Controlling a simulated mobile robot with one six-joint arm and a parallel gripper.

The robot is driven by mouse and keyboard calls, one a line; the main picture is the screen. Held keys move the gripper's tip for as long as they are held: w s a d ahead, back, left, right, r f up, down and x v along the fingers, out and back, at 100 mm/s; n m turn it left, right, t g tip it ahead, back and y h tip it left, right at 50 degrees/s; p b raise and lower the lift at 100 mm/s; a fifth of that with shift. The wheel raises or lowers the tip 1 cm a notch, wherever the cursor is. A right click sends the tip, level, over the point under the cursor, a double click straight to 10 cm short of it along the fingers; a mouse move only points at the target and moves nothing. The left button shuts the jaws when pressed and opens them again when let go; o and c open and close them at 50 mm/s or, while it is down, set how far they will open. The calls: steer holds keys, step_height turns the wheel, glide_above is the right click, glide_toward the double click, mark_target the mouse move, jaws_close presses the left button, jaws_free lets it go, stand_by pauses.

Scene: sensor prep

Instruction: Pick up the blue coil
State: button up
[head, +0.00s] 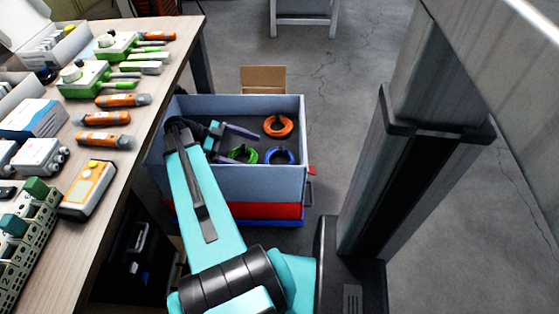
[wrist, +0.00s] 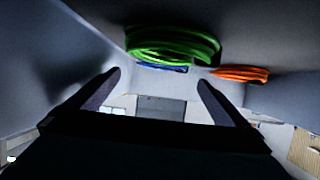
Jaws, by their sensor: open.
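The blue coil (head: 289,155) lies in the open blue-grey box (head: 255,182), to the right of the green coil (head: 236,157). In the wrist view only a thin strip of the blue coil (wrist: 164,67) shows beside the large green coil (wrist: 172,45). My gripper (head: 240,142) is inside the box's opening, left of the blue coil and close to the green coil. In the wrist view my gripper (wrist: 158,88) has its fingers wide apart with nothing between them.
An orange coil (head: 278,126) lies farther back in the box; it also shows in the wrist view (wrist: 240,74). The box walls surround the coils. A wooden table (head: 160,62) with tools and devices stands at left. A cardboard box (head: 263,79) is behind.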

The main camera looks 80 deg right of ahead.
mark_target(274, 163)
steer(key=shift+b+x, duration=0.45)
steer(key=shift+x, duration=1.75)
steer(key=shift+b+x, duration=1.1)
steer(key=shift+x, duration=1.5)
steer(key=shift+d+r, duration=0.15)
steer(key=shift+d, duration=0.1)
steer(key=c, duration=0.9)
steer(key=shift+c, duration=0.2)
steer(key=shift+r, duration=0.15)
